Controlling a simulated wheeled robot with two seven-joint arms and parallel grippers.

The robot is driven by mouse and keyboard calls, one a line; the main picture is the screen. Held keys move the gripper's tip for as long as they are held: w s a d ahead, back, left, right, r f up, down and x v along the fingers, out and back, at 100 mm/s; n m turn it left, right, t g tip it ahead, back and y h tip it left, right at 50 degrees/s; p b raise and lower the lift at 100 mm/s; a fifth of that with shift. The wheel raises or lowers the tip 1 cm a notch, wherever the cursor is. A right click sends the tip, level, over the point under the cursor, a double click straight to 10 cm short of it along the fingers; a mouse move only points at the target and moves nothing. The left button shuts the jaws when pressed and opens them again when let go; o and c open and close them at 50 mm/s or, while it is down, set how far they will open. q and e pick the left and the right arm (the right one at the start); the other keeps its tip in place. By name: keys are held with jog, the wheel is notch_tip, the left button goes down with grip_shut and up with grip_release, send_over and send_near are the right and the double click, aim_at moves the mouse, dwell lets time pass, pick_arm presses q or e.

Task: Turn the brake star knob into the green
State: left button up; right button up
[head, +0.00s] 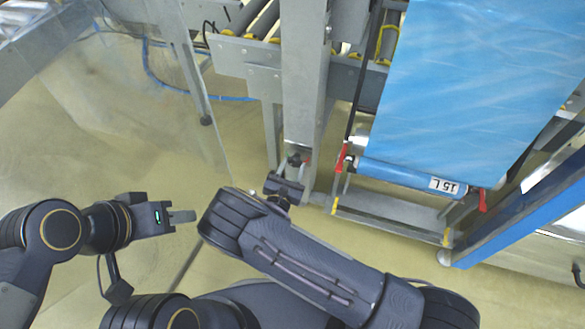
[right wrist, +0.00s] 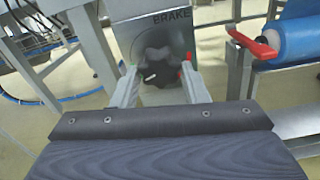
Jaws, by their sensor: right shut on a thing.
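The black star knob (right wrist: 160,62) sits on a grey metal plate under the word BRAKE in the right wrist view. A small white mark shows low on its face, left of centre. My right gripper (right wrist: 159,76) is shut on the knob, one finger on each side. A bit of green shows by the left fingertip and a bit of red (right wrist: 187,62) by the right one. In the head view the knob (head: 295,160) is small and dark on the post, just beyond my right gripper. My left gripper (head: 182,216) is away to the left, its finger opening not clear.
A blue film roll (head: 410,177) labelled 15 L hangs right of the post, with red levers (head: 341,157) at its ends. A grey metal frame (head: 303,70) stands behind. Blue hose (head: 150,72) lies at the back left. The floor around my left gripper is clear.

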jog(key=m+b, duration=0.1)
jog(key=m, duration=0.5)
jog(key=shift+a+b, duration=0.15)
jog(key=shift+b, duration=0.15)
jog(key=m, duration=0.3)
jog(key=shift+w+b, duration=0.1)
jog(key=shift+b, duration=0.3)
jog(key=m+b, duration=0.1)
jog(key=m, duration=0.2)
jog(key=shift+m, duration=0.4)
jog(key=m+b, duration=0.3)
jog(key=m, duration=0.1)
jog(key=shift+r+m, duration=0.1)
jog(key=shift+m, duration=0.2)
jog(key=shift+r+m+b, duration=0.2)
jog(key=shift+m+b, duration=1.4)
jog(key=shift+m, duration=0.5)
jog(key=o, duration=1)
jog(key=shift+c, duration=0.2)
